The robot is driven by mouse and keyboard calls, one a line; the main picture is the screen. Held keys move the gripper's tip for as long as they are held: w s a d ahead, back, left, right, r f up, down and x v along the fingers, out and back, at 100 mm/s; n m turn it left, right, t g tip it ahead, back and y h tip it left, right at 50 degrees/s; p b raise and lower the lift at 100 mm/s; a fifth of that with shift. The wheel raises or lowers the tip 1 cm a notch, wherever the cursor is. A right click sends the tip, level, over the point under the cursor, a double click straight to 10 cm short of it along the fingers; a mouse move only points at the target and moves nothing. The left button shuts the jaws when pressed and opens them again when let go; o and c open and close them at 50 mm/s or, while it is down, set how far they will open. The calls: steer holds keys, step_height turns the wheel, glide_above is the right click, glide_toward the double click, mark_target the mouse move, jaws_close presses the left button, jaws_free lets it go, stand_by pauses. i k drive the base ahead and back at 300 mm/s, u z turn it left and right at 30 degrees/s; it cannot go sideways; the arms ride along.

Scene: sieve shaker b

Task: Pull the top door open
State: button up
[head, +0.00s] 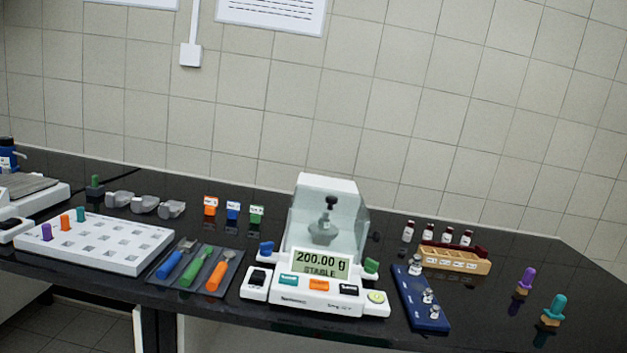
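A white balance (316,299) with a clear draft shield (300,222) stands near the middle of the bench. Its top is covered by a pale panel (327,183), which looks closed, though the edges are hard to make out. A black knob (331,201) shows just below that panel; I cannot tell whether it is on the door or on the grey weight (323,230) inside. A blue handle (266,248) is at the shield's left and a green handle (371,266) at its right. The display (320,263) reads 200.00 g, STABLE. My gripper is not in view.
Left of the balance lie a dark mat (232,280) with coloured-handled tools and a white tray (100,262) with square holes. To the right are a blue weight board (411,292), a wooden rack (465,258) and two stoppers. A tiled wall stands behind.

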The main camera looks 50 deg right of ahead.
mark_target(332, 201)
steer(key=z, duration=0.4)
steer(key=i, duration=1.2)
steer(key=z, duration=0.85)
steer(key=i, duration=0.35)
steer(key=z, duration=0.4)
